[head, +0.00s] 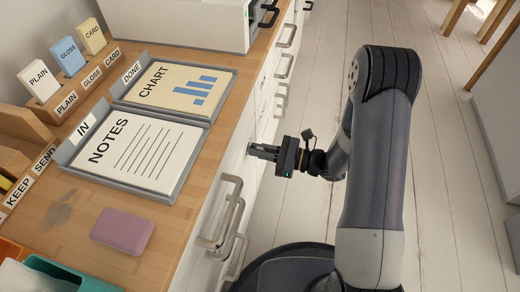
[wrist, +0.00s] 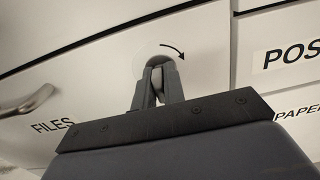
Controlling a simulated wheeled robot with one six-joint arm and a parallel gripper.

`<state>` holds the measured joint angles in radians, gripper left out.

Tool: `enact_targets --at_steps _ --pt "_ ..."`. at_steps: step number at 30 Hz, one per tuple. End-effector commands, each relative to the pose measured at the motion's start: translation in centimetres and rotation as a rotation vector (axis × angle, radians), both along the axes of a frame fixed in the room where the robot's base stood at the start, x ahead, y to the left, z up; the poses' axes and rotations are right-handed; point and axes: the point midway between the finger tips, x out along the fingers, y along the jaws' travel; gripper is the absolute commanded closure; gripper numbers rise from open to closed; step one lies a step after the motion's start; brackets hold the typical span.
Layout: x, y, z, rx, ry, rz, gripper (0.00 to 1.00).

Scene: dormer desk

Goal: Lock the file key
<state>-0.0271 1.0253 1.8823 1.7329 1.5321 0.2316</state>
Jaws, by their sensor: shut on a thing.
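In the wrist view, my gripper (wrist: 158,90) is shut on the file key (wrist: 158,86), at a pale round lock plate (wrist: 157,58) on the white drawer front labelled FILES (wrist: 54,127). The fingers cover most of the key, so its exact turn cannot be told. A black curved arrow (wrist: 173,50) beside the plate points right and down. In the head view, my gripper (head: 268,152) reaches left to the white cabinet front below the desk edge; the key is hidden there.
Metal drawer handles (head: 232,205) stick out from the cabinet near my gripper. The desk (head: 160,215) bears paper trays (head: 62,152), a pink block (head: 122,230) and card holders. A drawer labelled POS (wrist: 285,55) is to the right. The plank floor (head: 300,215) beside the cabinet is clear.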

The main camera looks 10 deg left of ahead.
Motion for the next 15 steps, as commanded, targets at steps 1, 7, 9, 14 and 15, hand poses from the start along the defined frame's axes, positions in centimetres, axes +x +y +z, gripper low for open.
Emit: enact_targets --at_steps 1,7,9,14,15 --pt "-0.01 -0.01 0.00 0.001 0.004 0.000 1.00" --pt "-0.02 -0.01 0.12 0.007 0.051 0.000 1.00" --pt "0.00 0.00 0.19 0.012 0.084 0.000 1.00" --pt "0.05 0.00 0.32 0.027 0.192 0.001 1.00" --pt "0.06 0.00 0.34 0.032 0.226 0.001 1.00"
